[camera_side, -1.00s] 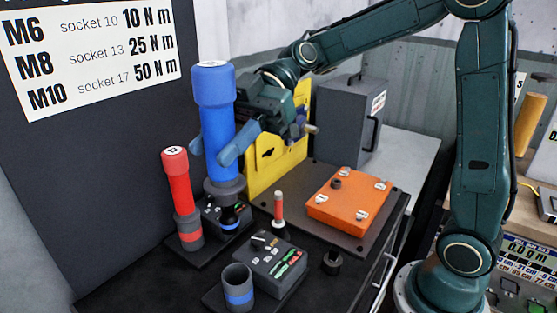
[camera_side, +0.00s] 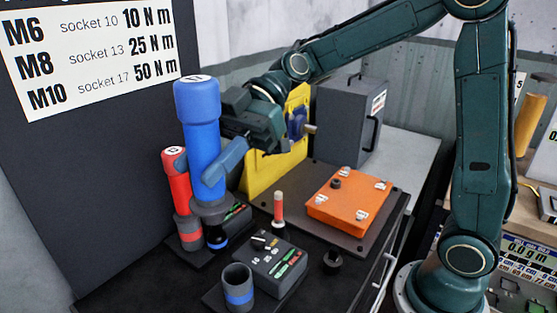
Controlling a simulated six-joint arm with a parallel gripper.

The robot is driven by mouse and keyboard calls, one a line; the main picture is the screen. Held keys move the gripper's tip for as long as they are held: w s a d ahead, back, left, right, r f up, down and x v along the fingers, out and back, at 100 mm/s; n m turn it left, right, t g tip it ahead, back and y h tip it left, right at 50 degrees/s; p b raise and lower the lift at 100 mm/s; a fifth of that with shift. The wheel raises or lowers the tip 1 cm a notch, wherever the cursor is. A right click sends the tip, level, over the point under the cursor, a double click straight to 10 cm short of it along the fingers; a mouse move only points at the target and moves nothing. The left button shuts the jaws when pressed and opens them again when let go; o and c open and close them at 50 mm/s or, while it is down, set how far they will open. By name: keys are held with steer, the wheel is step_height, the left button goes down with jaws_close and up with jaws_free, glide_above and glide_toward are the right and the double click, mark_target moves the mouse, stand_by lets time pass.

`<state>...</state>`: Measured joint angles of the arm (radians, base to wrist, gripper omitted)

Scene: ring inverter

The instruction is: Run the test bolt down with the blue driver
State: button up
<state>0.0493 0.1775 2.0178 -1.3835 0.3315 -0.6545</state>
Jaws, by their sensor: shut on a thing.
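The blue driver (camera_side: 204,135) stands roughly upright, its thick cap at the top and a grey collar near the bottom. A dark end with a blue band (camera_side: 217,243) shows below the collar, close above or on the black bench top; I cannot tell which. My gripper (camera_side: 222,165) is shut on the driver's blue body, coming in from the right. The driver partly covers a small black box with coloured marks (camera_side: 237,212). I cannot make out the test bolt; it may be hidden behind or under the driver.
A red driver (camera_side: 176,182) stands in a red-banded holder just left of the blue one. An empty blue-banded cup (camera_side: 237,289), a black control box (camera_side: 271,265), a red-and-white post (camera_side: 279,206) and an orange plate (camera_side: 348,202) stand nearby. A yellow bracket (camera_side: 262,172) is behind.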

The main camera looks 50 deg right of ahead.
steer(key=s+a+f, duration=0.4)
steer(key=a+f, duration=0.2)
steer(key=a, duration=0.4)
steer(key=shift+s+a, duration=0.3)
steer(key=shift+s, duration=0.05)
steer(key=shift+f, duration=0.25)
steer(key=shift+f, duration=2.95)
steer(key=shift+d+f, duration=0.1)
steer(key=shift+f, duration=1.25)
stand_by(0.8)
